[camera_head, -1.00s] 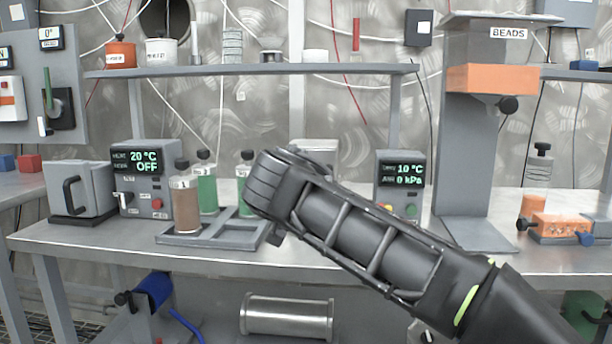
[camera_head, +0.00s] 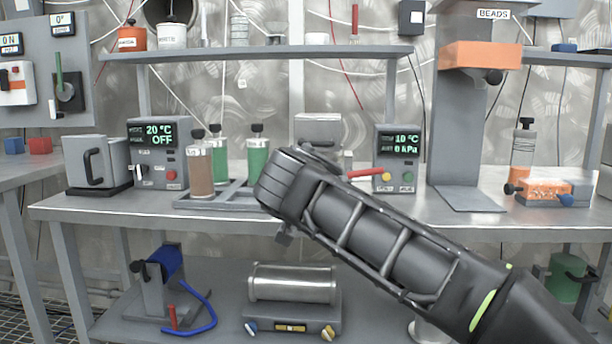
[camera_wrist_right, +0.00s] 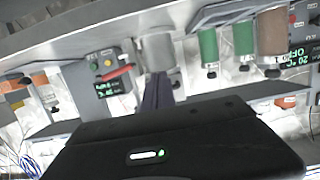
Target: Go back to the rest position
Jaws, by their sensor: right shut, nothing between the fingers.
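My right arm comes in from the lower right in the head view, and its wrist end (camera_head: 285,185) is in front of the bench's front edge. The arm hides part of the bench and of the rack. In the right wrist view, which is upside down, my right gripper (camera_wrist_right: 158,92) shows as narrow dark fingers beyond the black wrist housing. The fingers are together and hold nothing. My left gripper is in neither view.
The steel bench (camera_head: 120,207) carries a rack (camera_head: 215,203) with brown and green bottles, a 20 °C box (camera_head: 160,155), a 10 °C box (camera_head: 397,160) and the BEADS stand (camera_head: 458,140). A metal cylinder (camera_head: 292,283) lies on the shelf below. The arm overlaps the bench in view.

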